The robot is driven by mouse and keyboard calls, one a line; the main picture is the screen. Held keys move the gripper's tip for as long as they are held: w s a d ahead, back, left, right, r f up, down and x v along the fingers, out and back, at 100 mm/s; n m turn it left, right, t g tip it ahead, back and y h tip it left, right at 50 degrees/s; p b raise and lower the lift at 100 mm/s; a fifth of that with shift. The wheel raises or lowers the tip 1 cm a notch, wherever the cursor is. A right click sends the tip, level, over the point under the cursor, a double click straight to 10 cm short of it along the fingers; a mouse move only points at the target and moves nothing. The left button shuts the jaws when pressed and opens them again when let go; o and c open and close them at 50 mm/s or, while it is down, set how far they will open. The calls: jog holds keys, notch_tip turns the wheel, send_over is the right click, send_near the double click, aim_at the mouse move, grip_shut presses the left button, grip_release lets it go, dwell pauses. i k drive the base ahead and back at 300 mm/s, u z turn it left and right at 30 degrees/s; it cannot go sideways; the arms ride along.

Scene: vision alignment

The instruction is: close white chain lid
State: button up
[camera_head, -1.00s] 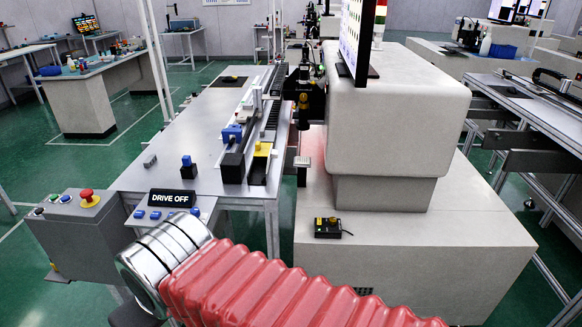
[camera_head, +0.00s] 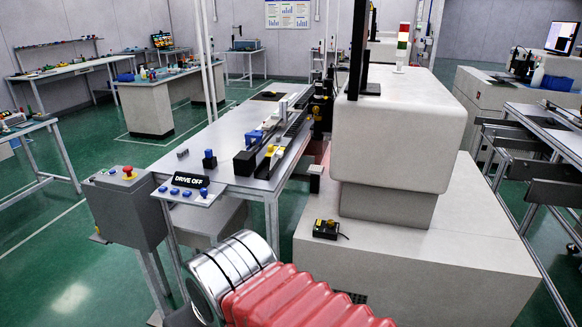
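I cannot pick out the white chain lid for certain. A long dark rail (camera_head: 296,121) runs along the right side of the grey work table (camera_head: 222,137), with small white pieces along it too small to make out. A small white block (camera_head: 316,170) sits at the right end of the table, by the large white machine (camera_head: 396,125). My gripper is not in view; only my red ribbed arm cover and its chrome rings show at the bottom.
A grey control box (camera_head: 128,205) with a red button stands left of the table. A "DRIVE OFF" sign (camera_head: 192,180) and blue knobs are on the table's front shelf. A small black and yellow button box (camera_head: 326,229) sits on the machine's base. Green floor (camera_head: 50,240) is open at left.

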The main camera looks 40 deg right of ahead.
aim_at(278, 154)
jog(key=k, duration=0.7)
jog(key=z, duration=0.95)
jog(key=i, duration=1.45)
jog(key=u, duration=0.3)
